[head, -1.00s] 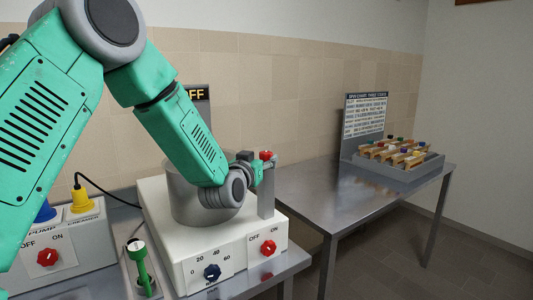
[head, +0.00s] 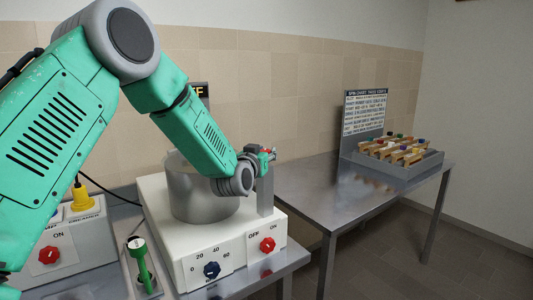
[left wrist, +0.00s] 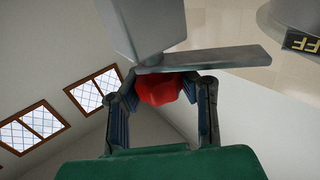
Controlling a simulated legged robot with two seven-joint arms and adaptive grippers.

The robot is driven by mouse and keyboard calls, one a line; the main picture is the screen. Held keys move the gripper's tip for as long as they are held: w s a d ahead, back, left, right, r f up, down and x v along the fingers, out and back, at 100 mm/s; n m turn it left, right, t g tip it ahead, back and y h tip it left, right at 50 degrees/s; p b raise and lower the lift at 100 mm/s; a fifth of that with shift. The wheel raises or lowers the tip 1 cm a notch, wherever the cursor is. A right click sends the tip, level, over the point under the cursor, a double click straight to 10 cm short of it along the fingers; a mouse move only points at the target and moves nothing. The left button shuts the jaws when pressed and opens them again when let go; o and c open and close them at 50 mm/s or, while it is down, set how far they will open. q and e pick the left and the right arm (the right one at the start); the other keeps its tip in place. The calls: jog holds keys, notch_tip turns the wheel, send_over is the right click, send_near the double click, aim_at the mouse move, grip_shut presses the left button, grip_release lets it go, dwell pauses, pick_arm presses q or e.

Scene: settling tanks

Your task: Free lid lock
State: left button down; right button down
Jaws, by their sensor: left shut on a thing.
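A white machine (head: 225,258) carries a grey round drum (head: 200,198) and a grey post (head: 265,196) at its right side. A red knob sits at the top of the post. My left gripper (head: 266,156) is at the top of this post and mostly hides the red knob. In the left wrist view, the red knob (left wrist: 158,88) lies between the two fingers of my left gripper (left wrist: 160,98), which is shut on it. A flat grey bar (left wrist: 205,61) shows just beyond the knob. My right gripper is not in view.
The machine's front has a blue dial (head: 211,270) and a red switch (head: 267,244). A green-handled tool (head: 141,262) stands in a holder to the left. A grey table (head: 345,195) at the right bears a tray (head: 428,164) of coloured pieces. The near part of that table is clear.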

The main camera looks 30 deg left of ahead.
pick_arm(q)
jog(key=shift+h, duration=0.3)
jog(key=shift+a+m+h+b, duration=0.1)
jog(key=shift+m+h+b, duration=0.3)
jog(key=shift+m+h, duration=0.6)
jog(key=shift+r+m+h+p, duration=0.1)
jog(key=shift+m+h+p, duration=0.15)
jog(key=shift+m+h, duration=1)
jog(key=shift+r+m+h+p, duration=0.15)
jog(key=shift+m+h, duration=0.4)
jog(key=shift+h, duration=1.4)
jog(key=shift+m+h, duration=0.3)
jog(key=c, duration=1.1)
grip_release()
jog(key=shift+s+f, duration=0.1)
jog(key=shift+f, duration=0.1)
